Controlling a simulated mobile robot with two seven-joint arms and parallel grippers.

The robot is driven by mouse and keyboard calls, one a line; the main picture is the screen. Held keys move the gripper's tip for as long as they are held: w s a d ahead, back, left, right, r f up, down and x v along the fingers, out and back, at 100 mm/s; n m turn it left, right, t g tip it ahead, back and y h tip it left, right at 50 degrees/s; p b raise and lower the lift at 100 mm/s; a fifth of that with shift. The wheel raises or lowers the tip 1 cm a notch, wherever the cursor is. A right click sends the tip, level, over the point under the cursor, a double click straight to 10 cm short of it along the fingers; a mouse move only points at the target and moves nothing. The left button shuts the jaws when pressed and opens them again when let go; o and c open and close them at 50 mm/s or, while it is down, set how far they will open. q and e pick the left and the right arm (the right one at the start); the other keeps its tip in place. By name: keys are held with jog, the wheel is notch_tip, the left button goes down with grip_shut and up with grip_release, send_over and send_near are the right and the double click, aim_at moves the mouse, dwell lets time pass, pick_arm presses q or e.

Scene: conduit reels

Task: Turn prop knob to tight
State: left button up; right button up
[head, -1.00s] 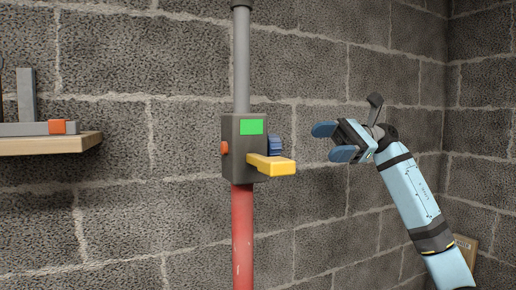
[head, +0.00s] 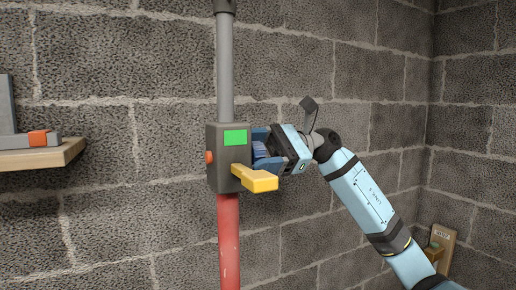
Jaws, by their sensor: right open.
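The prop is an upright pole, grey above and red below (head: 229,240), with a dark grey box (head: 215,170) on it. The box carries a green panel (head: 235,137), an orange-red button (head: 209,157) on its left side and a yellow lever (head: 255,179) at the front. The ribbed blue knob (head: 262,150) is on the box's right side. My right gripper (head: 265,150) is open, with its blue fingers around the knob, one above and one below. Whether the fingers touch the knob cannot be told. My left gripper is not in view.
A wooden shelf (head: 40,158) on the left holds a grey tool with an orange part (head: 38,138). A cardboard-coloured box (head: 444,240) stands at the lower right. Block walls stand behind the pole and at the right.

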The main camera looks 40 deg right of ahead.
jog(key=c, duration=0.9)
